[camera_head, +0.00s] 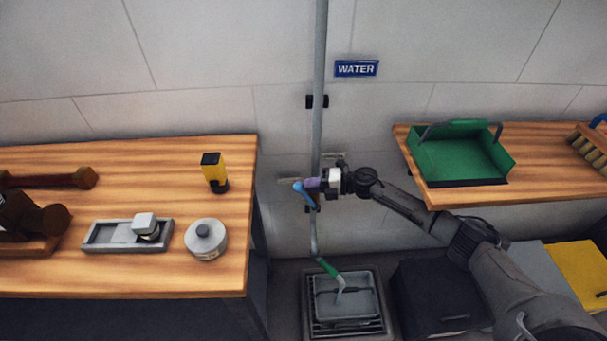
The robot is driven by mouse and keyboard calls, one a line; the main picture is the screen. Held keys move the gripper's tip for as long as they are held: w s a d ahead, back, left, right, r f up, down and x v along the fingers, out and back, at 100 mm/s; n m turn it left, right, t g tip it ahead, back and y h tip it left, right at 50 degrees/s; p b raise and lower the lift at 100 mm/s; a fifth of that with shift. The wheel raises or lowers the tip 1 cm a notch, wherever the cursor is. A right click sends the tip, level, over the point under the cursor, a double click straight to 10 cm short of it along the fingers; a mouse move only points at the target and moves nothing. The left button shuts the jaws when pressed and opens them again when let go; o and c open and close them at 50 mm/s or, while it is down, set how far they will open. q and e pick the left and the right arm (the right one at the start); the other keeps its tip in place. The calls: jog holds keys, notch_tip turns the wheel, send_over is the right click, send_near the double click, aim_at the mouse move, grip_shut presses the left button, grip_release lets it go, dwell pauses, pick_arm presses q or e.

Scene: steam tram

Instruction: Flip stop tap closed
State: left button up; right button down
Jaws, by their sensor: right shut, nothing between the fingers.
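The stop tap has a blue lever (304,196) that slants down to the right across the grey water pipe (319,70). My right gripper (309,184) comes in from the right, level with the tap, its fingers pointing left. It is shut and empty. Its fingertips appear to be against or just beside the upper part of the lever; I cannot tell whether they touch. The gripper and wrist hide part of the tap body and pipe. My left gripper is out of view.
A blue WATER sign (356,68) is on the wall. A wooden bench (120,190) stands left; a wooden shelf (480,195) with a green tray (455,160) is right.

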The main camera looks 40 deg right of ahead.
aim_at(296, 190)
jog(key=shift+w+a+f+p, duration=0.15)
jog(key=shift+w+a+f, duration=0.1)
jog(key=shift+w+a, duration=0.3)
jog(key=shift+w+a+f+p, duration=0.2)
jog(key=shift+w+a, duration=0.1)
jog(key=shift+a, duration=0.3)
jog(key=shift+w+a+f, duration=0.5)
jog(key=shift+w+a, duration=0.1)
jog(key=shift+a, duration=0.05)
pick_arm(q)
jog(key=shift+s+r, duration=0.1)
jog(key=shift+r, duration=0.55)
pick_arm(e)
jog(key=shift+w+a+f, duration=0.2)
jog(key=shift+a+f, duration=0.05)
jog(key=shift+a, duration=0.05)
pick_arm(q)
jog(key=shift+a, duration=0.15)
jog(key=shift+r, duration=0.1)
pick_arm(e)
jog(key=shift+r, duration=0.1)
